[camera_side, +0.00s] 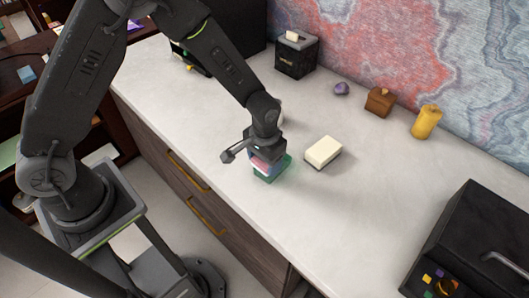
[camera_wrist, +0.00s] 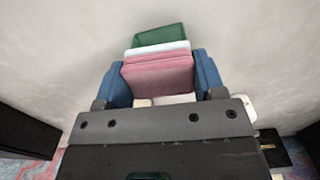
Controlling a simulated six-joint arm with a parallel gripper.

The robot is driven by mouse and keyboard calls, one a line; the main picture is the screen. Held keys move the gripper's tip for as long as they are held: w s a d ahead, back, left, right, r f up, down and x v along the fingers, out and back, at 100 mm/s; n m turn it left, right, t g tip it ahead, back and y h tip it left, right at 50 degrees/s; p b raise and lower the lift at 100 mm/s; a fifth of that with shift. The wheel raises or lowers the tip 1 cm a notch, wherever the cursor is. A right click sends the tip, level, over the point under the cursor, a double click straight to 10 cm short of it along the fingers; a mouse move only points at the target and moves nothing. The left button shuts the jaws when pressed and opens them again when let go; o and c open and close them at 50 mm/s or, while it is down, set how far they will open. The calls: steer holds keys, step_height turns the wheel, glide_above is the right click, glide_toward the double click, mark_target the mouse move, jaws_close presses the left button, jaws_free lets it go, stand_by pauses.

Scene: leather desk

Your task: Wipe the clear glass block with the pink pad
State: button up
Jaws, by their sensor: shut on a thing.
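My gripper (camera_wrist: 161,72) is shut on the pink pad (camera_wrist: 157,76), with a blue finger on each side. The pad has a white layer along its far edge in the wrist view. In the side view the pink pad (camera_side: 261,164) shows between the fingers, low over the desk. A green-tinted block (camera_side: 272,172), which looks like the glass block, sits on the desk directly below the pad. Its green far part (camera_wrist: 160,34) shows beyond the pad in the wrist view; the rest is hidden. I cannot tell whether pad and block touch.
A cream block with a dark base (camera_side: 323,152) lies just right of my gripper. A black box (camera_side: 296,55), purple stone (camera_side: 341,88), brown block (camera_side: 379,100) and yellow candle-like cylinder (camera_side: 426,122) line the back. A black case (camera_side: 475,240) stands front right. The desk's front edge is close.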

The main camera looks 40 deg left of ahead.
steer(key=shift+w+f, duration=0.45)
steer(key=shift+f, duration=0.05)
steer(key=shift+c, duration=0.3)
steer(key=shift+w+a+f, duration=0.1)
steer(key=shift+w+f, duration=0.15)
steer(key=shift+w, duration=0.5)
steer(key=shift+w+a, duration=0.1)
steer(key=shift+w, duration=0.65)
steer(key=shift+s+d+r, duration=0.1)
steer(key=shift+s+d, duration=0.1)
steer(key=shift+s, duration=1.8)
steer(key=shift+r, duration=3.9)
steer(key=shift+w+a, duration=0.1)
